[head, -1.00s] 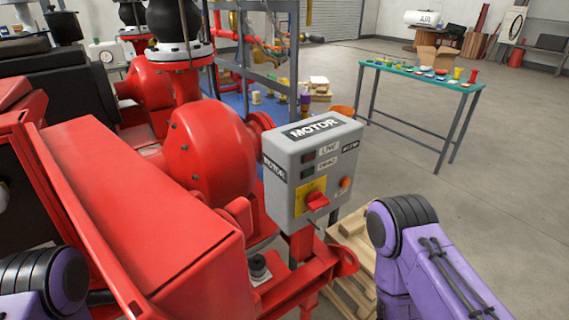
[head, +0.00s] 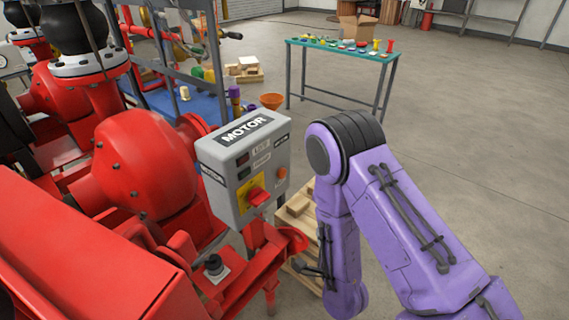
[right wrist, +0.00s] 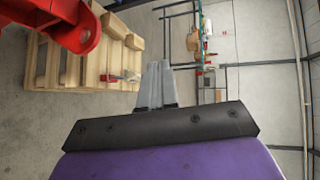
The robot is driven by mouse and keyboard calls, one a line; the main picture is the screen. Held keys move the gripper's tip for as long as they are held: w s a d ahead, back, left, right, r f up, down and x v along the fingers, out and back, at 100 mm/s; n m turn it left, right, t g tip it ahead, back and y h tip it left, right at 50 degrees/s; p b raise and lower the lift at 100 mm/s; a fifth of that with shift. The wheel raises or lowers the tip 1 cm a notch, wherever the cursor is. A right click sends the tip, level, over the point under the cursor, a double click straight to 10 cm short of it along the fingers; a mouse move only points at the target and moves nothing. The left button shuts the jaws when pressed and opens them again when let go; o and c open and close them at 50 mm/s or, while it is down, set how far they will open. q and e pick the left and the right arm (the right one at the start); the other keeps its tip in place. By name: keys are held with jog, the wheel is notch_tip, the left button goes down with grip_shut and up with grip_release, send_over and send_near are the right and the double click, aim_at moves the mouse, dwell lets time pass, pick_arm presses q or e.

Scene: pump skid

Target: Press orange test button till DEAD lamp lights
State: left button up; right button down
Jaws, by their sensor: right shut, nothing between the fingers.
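The grey MOTOR box (head: 212,178) stands on a red post beside the red pump, left of my right arm. Its orange test button (head: 282,173) is on the right of the front face and is uncovered. The two lamps, LIVE (head: 243,159) and DEAD (head: 244,173), sit at the upper left of the face; both look dark. A red rotary switch (head: 258,196) on a yellow plate is below. My right gripper (right wrist: 159,66) is shut and empty in the right wrist view, apart from the box, which that view does not show. My left gripper is not in view.
A wooden pallet (head: 299,222) lies on the floor behind the box; it also shows in the right wrist view (right wrist: 60,62). A red bracket (right wrist: 50,22) is close at upper left there. A green-topped table (head: 340,51) stands farther back. Open floor lies right.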

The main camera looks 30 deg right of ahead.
aim_at(282, 173)
pick_arm(q)
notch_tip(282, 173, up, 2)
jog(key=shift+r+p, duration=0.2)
jog(key=shift+p, duration=0.5)
pick_arm(e)
jog(key=w+d+r+m+t+h, duration=0.1)
jog(key=w+r+m+t, duration=0.2)
jog(key=r+m, duration=0.4)
notch_tip(282, 173, up, 4)
jog(key=shift+w+m+h, duration=0.25)
jog(key=shift+m+h, duration=0.15)
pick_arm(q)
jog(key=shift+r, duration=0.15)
pick_arm(e)
jog(key=w+a, duration=0.3)
jog(key=w, duration=0.5)
jog(key=shift+a, duration=0.2)
jog(key=shift+w, duration=0.1)
jog(key=shift+w+a, duration=0.15)
jog(key=shift+w, duration=0.15)
